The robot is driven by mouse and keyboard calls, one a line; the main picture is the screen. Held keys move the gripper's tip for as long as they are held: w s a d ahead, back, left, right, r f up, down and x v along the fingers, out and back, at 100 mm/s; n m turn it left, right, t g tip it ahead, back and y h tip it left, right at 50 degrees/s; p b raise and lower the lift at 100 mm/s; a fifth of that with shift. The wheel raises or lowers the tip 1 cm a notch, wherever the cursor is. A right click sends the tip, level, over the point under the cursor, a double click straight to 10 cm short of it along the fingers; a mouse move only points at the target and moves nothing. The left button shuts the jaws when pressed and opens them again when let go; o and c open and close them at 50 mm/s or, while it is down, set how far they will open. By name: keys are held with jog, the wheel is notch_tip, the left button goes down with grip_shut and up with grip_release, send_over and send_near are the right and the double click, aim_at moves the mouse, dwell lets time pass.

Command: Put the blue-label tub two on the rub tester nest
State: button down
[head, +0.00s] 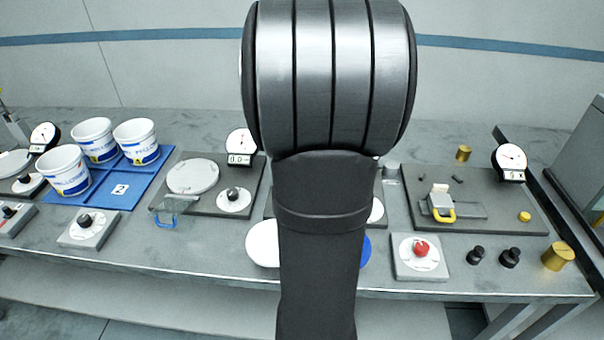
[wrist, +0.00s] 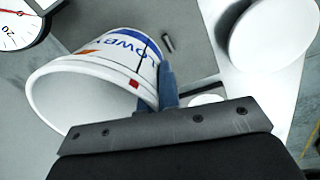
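A white tub (wrist: 105,75) with a blue label shows close up in the wrist view, its mouth toward the lower left of the picture. My gripper (wrist: 168,85) is at the tub's right side; its fingers sit close together against the wall near the rim and look shut on it. In the head view my arm hides this tub and the gripper. Three more blue-label tubs (head: 63,172) (head: 94,140) (head: 137,142) stand upright on a blue tray (head: 122,200), whose spot marked 2 is empty. Whether the near tub rests on a nest is hidden.
A plate with a white disc (head: 192,176) and a dial gauge (head: 241,143) stand left of my arm. At right is a station with a yellow-handled slide (head: 440,205) and gauge (head: 510,160). A red-knob box (head: 421,250) and black knobs (head: 510,258) line the front edge.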

jog(key=s+d+r, duration=0.4)
jog(key=d+r, duration=0.2)
jog(key=d, duration=0.3)
jog(key=s+d+m, duration=0.2)
jog(key=d+m, duration=0.2)
jog(key=d, duration=2.8)
jog(key=shift+h, duration=0.3)
jog(key=shift+w+a+f, duration=0.8)
jog(key=shift+w+f, duration=0.95)
jog(key=shift+f, duration=0.05)
jog(key=shift+w+a+f, duration=0.8)
jog(key=shift+w+f, duration=0.95)
jog(key=shift+f, duration=0.1)
jog(key=shift+w+a+f, duration=0.8)
jog(key=shift+w+f, duration=0.95)
jog(key=shift+f, duration=0.05)
jog(key=shift+f, duration=0.1)
jog(key=c, duration=2)
grip_release()
jog(key=o, duration=0.3)
